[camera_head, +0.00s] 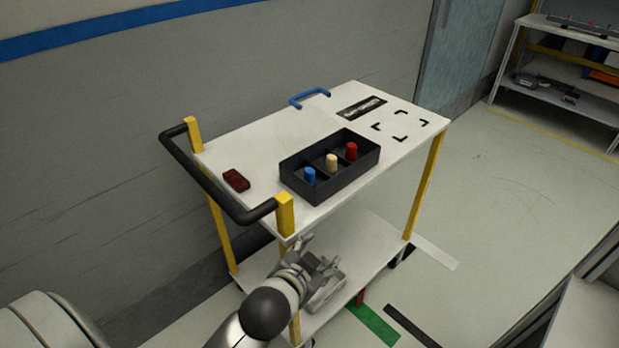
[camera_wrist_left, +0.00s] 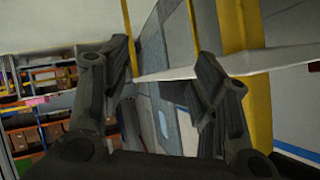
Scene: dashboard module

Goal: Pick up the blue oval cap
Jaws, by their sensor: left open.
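The blue oval cap (camera_head: 310,175) stands upright in the left compartment of a black tray (camera_head: 330,187) on the cart's white top. A cream cap (camera_head: 332,162) and a red cap (camera_head: 351,150) stand in the other compartments. My left gripper (camera_head: 322,262) is in front of the cart, apart from the tray and nearer the camera than the cap. It is open and empty. In the left wrist view its two fingers (camera_wrist_left: 165,95) are spread, with the edge of a white shelf or top beyond them. No cap shows in that view. My right gripper is not in view.
The white cart (camera_head: 225,148) has yellow posts and a black handle (camera_head: 205,182) at its left end. A dark red block (camera_head: 236,180) lies left of the tray. A blue handle (camera_head: 310,96) is at the back edge. The marked right area of the top is clear.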

